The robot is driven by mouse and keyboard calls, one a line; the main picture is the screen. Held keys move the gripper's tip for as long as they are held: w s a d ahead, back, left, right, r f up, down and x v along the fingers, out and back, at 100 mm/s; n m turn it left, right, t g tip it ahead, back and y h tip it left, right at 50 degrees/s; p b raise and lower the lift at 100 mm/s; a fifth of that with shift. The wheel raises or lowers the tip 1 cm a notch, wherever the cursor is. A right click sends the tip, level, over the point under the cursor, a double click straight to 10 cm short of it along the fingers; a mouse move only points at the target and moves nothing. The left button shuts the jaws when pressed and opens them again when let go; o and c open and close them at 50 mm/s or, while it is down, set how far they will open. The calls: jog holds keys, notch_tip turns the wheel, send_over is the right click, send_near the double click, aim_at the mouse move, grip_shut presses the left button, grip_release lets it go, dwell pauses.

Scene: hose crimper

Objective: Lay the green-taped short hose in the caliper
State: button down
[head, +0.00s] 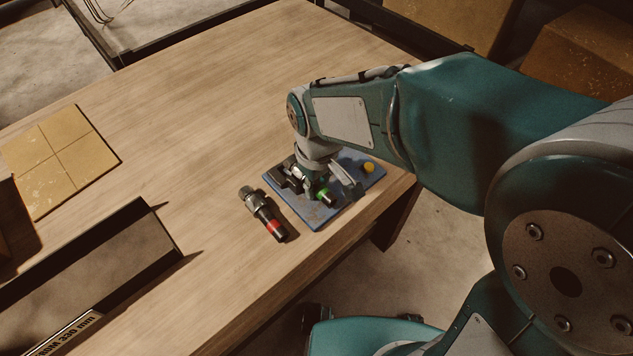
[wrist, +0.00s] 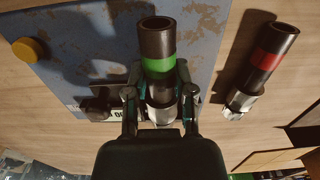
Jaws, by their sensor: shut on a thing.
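The green-taped short hose (wrist: 158,45) is a black tube with a green band and a metal fitting. It also shows in the head view (head: 323,194), partly hidden by my gripper. My gripper (wrist: 160,95) is shut on it around the metal end, over the blue plate. The caliper (head: 286,177) seems to be the dark device on the blue plate (head: 318,215); my gripper covers much of it. In the wrist view a dark part with a small label (wrist: 118,112) shows beside the fitting. I cannot tell whether the hose touches the caliper.
A red-taped hose (head: 264,214) lies on the wood table just left of the blue plate. A yellow knob (head: 368,168) sits on the plate's right side. A tan square panel (head: 60,160) and a dark-edged tray (head: 90,262) lie left. The table's middle is clear.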

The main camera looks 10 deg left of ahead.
jog(key=shift+f, duration=0.15)
dwell(0.6)
jog(key=shift+c, duration=1.9)
grip_release()
jog(key=shift+r, duration=4)
jog(key=s+d+r+m+t, duration=0.2)
jog(key=s+d+m, duration=0.2)
jog(key=d, duration=0.6)
jog(key=s+d+r+m+t, duration=0.2)
jog(key=s+d+m+t, duration=0.1)
jog(key=d, duration=0.7)
jog(key=s+m, duration=0.1)
jog(key=m, duration=0.1)
jog(key=shift+s+r+m+t, duration=0.2)
jog(key=shift+m+t, duration=0.1)
jog(key=shift+m, duration=0.1)
